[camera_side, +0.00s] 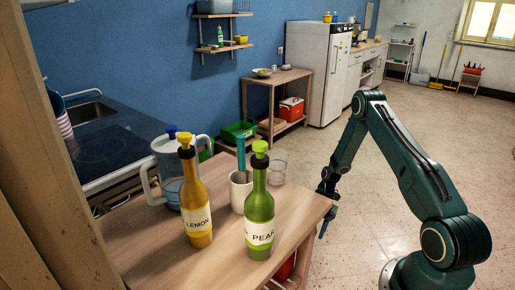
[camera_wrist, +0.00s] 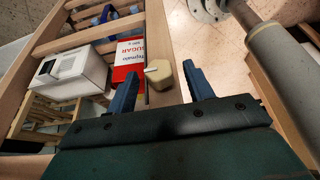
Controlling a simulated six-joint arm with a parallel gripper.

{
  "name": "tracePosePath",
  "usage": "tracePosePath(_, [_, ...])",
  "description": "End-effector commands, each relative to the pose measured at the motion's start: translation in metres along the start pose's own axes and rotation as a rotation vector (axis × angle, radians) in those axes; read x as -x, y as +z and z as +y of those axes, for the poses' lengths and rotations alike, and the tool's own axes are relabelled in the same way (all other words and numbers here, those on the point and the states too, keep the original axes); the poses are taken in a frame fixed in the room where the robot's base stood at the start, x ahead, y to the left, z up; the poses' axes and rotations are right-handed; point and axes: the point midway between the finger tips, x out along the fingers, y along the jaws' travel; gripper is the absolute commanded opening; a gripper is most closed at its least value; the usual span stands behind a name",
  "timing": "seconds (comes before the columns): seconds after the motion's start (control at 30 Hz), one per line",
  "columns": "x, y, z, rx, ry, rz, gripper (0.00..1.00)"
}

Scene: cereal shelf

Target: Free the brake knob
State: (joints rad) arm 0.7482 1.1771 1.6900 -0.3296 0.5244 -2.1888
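A cream, blocky knob (camera_wrist: 160,78) sits against a wooden post in the wrist view, with a thin grey pin beside its left edge. I take it for the brake knob; no label shows on it. My gripper (camera_wrist: 160,70) has its two blue fingers spread on either side of the knob, with visible gaps to both. It holds nothing. In the side view, my gripper (camera_side: 323,226) hangs beside the right edge of the wooden cart top (camera_side: 140,240), fingers pointing down. The knob cannot be made out in the side view.
A red and white sugar box (camera_wrist: 127,58) and a white box (camera_wrist: 72,74) stand on the slatted shelf left of the post. On the cart top are a yellow lemon bottle (camera_side: 195,200), a green pear bottle (camera_side: 260,212) and a jug (camera_side: 168,165). Open floor lies right.

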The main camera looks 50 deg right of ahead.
Motion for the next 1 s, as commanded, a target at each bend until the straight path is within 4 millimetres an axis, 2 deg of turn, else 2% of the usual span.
tracePosePath(0.03, [0.0, 0.0001, 0.0, 0.0, 0.0, 0.0, 0.44])
tracePosePath(0.2, [0.0, 0.0002, 0.0, 0.0, 0.0, 0.0, 0.11])
tracePosePath(0.23, [0.0, 0.0002, -0.0001, 0.0, 0.0, 0.0, 0.07])
tracePosePath(0.67, [0.0001, 0.0002, -0.0018, 0.019, 0.05, 0.002, 0.07])
tracePosePath(1.0, [-0.0006, 0.0006, -0.0063, 0.089, 0.23, 0.002, 0.07])
